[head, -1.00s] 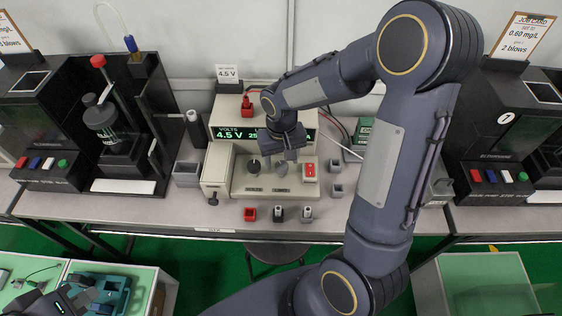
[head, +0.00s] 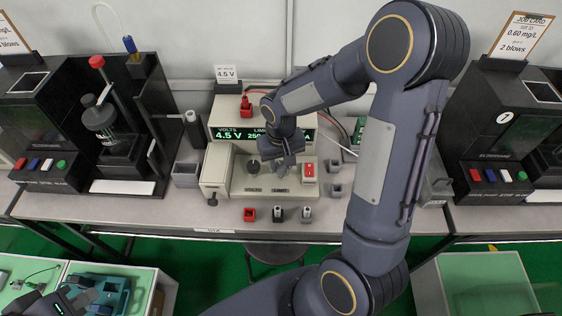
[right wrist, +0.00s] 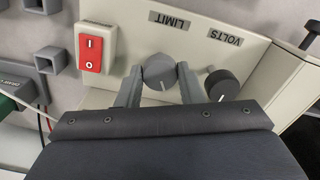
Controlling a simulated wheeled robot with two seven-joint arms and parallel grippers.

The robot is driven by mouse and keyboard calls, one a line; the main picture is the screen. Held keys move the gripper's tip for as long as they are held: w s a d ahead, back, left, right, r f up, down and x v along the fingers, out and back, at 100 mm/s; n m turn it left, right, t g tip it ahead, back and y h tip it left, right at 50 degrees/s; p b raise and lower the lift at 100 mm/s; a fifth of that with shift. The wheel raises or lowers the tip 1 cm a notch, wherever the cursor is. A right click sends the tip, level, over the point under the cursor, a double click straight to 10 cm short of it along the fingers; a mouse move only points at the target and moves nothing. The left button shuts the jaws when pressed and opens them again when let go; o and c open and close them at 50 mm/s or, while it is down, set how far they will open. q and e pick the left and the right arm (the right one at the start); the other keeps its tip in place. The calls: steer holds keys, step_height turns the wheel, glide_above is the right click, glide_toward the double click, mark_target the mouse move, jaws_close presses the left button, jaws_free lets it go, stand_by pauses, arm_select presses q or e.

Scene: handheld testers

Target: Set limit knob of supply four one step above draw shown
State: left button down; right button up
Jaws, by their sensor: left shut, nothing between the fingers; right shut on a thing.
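The beige power supply (head: 216,165) stands on the middle bench. Its green display (head: 235,133) reads VOLTS 4.5 V and LIMIT 250, with the rest hidden behind my right arm. My right gripper (head: 285,168) is over the sloped panel. In the right wrist view its fingers are shut on the grey limit knob (right wrist: 158,70), one on each side, below the LIMIT label. The knob's white pointer line shows. The dark volts knob (right wrist: 222,86) is beside the right finger, under the VOLTS label. My left gripper (head: 84,299) is shut and empty at the lower left.
A red rocker switch (right wrist: 91,52) is left of the limit knob in the wrist view. Sockets (head: 278,213) line the bench front. Dark testers (head: 510,130) stand on both sides.

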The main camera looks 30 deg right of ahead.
mark_target(281, 166)
steer(key=shift+n, duration=2.8)
steer(key=o, duration=1)
step_height(281, 166, up, 8)
steer(key=shift+f, duration=0.1)
